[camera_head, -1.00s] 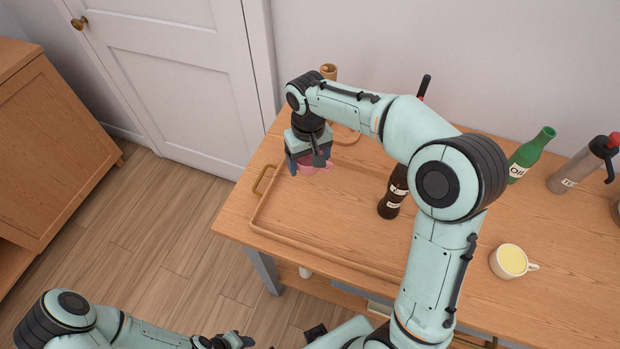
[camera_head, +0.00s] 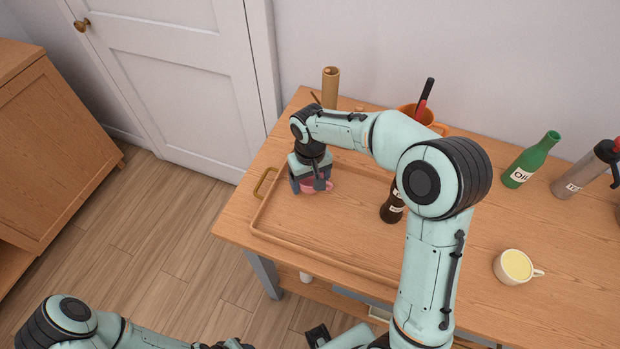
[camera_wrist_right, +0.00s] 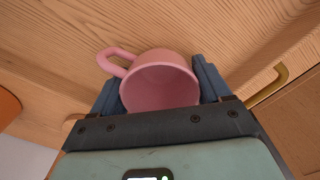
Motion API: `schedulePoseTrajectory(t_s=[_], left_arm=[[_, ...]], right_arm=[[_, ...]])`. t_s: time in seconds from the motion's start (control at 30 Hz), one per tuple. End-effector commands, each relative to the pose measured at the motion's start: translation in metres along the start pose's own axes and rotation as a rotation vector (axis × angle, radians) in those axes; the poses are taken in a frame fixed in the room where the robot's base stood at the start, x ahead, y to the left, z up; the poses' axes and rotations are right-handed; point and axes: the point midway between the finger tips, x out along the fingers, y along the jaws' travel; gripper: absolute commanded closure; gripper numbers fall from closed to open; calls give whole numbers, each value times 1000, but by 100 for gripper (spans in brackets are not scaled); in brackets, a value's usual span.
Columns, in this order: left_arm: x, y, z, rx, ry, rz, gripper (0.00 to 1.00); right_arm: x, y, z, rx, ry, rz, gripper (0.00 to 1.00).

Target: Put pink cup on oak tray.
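The pink cup (camera_head: 317,187) is over the left part of the oak tray (camera_head: 300,249) in the head view, partly hidden by my right gripper (camera_head: 311,187). In the right wrist view the pink cup (camera_wrist_right: 160,82) sits between the two fingers, its opening facing the camera and its handle at upper left. My right gripper (camera_wrist_right: 158,90) is shut on the cup. I cannot tell whether the cup's base touches the tray. My left gripper (camera_head: 232,343) shows only in part at the bottom edge of the head view, away from the table.
A dark bottle (camera_head: 391,209) stands on the right part of the tray, partly behind my right arm. A brass handle (camera_head: 264,182) is at the tray's left end. A cream cup (camera_head: 514,266), a green oil bottle (camera_head: 531,160) and a grey bottle (camera_head: 583,170) stand at right.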

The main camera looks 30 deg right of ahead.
Motion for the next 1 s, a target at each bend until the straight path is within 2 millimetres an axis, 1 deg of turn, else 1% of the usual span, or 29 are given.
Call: schedulePoseTrajectory(t_s=[0.03, 0.07, 0.27, 0.4, 0.47, 0.53, 0.8, 0.9, 1.0], left_arm=[[0, 0, 0, 0, 0, 0, 57], [0, 0, 0, 0, 0, 0, 57], [0, 0, 0, 0, 0, 0, 57], [-3, 2, -1, 1, 2, 1, 57], [-4, 2, -2, 1, 3, 1, 57], [-6, 3, -3, 1, 4, 1, 57], [-16, 8, -7, 4, 11, 4, 57], [-19, 10, -9, 5, 13, 5, 57], [-21, 11, -10, 5, 15, 5, 57]], right_arm=[[1, 0, 0, 0, -1, 0, 7], [1, 0, 0, 0, -1, 0, 0], [0, 0, 0, 0, -1, 0, 0], [-9, 0, 0, 0, 1, 0, 0], [-17, 0, -1, 0, 3, 0, 0], [-30, 0, -1, 0, 4, -1, 0], [-90, 0, -1, -1, 5, -1, 0], [-106, -1, -1, -1, 3, 0, 0], [-117, 0, 0, -1, 2, 0, 0]])
